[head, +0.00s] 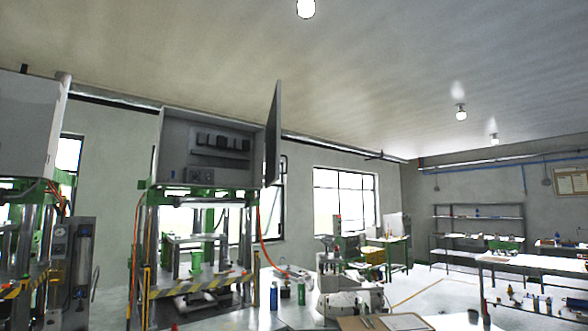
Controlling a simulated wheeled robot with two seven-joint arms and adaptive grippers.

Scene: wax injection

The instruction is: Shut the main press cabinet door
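The press cabinet (172,139) sits on top of the green-framed press (150,220) left of centre. Its front is open, and rows of dark electrical parts show inside. The cabinet door (273,135) is a tall, thin grey panel at the cabinet's right side. It stands swung far out, seen nearly edge-on, and rises above the cabinet top. Neither of my grippers shows in the head view.
Another press with a white cabinet (28,125) stands at the far left. Bottles (301,291) stand below and right of the open door. A white machine (345,300) is at bottom centre. Worktables (530,262) and shelving (478,212) are at the right. Pale floor shows between.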

